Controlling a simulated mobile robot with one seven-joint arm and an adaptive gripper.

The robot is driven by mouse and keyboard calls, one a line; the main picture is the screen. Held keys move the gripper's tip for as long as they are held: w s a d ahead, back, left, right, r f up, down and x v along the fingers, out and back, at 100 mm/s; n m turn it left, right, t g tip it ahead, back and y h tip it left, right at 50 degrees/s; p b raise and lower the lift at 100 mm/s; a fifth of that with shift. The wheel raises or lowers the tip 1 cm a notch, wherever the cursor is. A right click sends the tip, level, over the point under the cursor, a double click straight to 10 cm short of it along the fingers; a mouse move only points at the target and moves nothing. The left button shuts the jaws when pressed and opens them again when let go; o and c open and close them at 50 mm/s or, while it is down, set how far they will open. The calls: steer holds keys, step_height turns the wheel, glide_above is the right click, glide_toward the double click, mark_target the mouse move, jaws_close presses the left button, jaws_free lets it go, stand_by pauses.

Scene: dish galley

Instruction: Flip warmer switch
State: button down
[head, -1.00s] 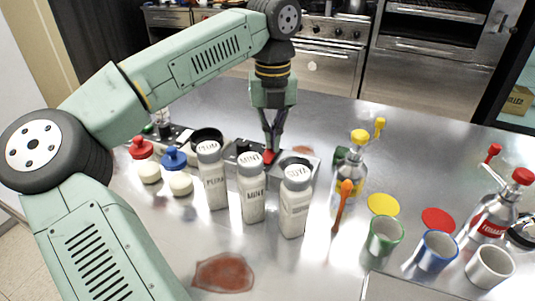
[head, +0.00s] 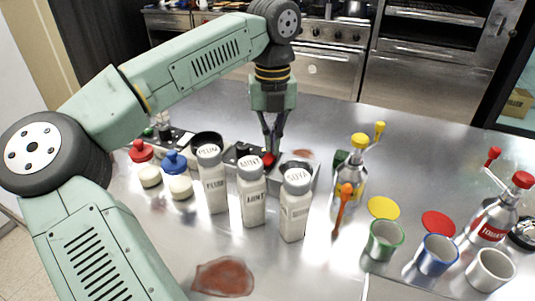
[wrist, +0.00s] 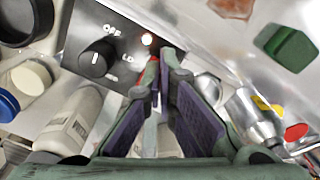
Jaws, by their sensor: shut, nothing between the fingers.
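The warmer (head: 308,178) is a low metal unit on the counter behind the shaker bottles, with round wells. A red switch (head: 268,159) stands on its panel. In the wrist view the panel (wrist: 84,22) carries a black knob (wrist: 97,58), "OFF" and "LO" lettering and a small glowing light (wrist: 147,38). The red switch (wrist: 150,72) shows there only in part, behind a fingertip. My gripper (head: 270,148) is shut and empty, pointing down with its tips right at the switch. It fills the middle of the wrist view (wrist: 163,72). Whether the tips touch the switch is unclear.
Shaker bottles, including the mint one (head: 252,195), stand close in front of the warmer. Cups such as the green-rimmed one (head: 385,240) stand front right. The counter behind is clear.

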mark_target(271, 154)
steer(key=shift+r+p, duration=2)
steer(key=shift+r, duration=1.05)
steer(key=shift+a+f, duration=0.1)
